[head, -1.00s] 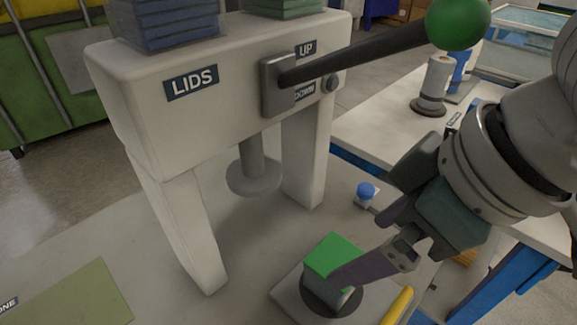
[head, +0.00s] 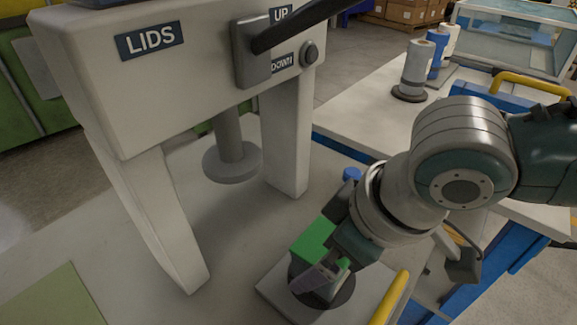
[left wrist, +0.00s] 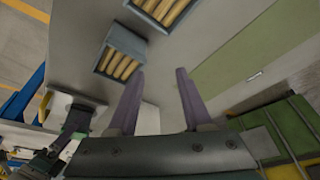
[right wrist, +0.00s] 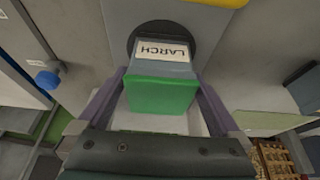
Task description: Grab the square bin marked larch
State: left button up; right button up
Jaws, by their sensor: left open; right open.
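The square larch bin (right wrist: 162,66) has a grey body, a green top (right wrist: 160,95) and a white label reading LARCH. In the head view its green top (head: 313,238) shows, partly covered by my right gripper (head: 318,274). My right gripper (right wrist: 161,78) is open, with one finger on each side of the bin. I cannot tell whether the fingers touch it. The bin stands on a dark round disc (right wrist: 133,38) on a pale plate (head: 272,288). My left gripper (left wrist: 160,72) is open and empty above the table.
A white press marked LIDS (head: 90,60), with a lever (head: 300,25) and a round plunger (head: 232,163), stands left of the bin. A yellow handle (head: 390,298) is at the plate's right. Trays of wooden rods (left wrist: 122,55) lie below my left gripper.

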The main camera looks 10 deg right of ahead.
jog(key=shift+r, duration=0.1)
jog(key=c, duration=1.4)
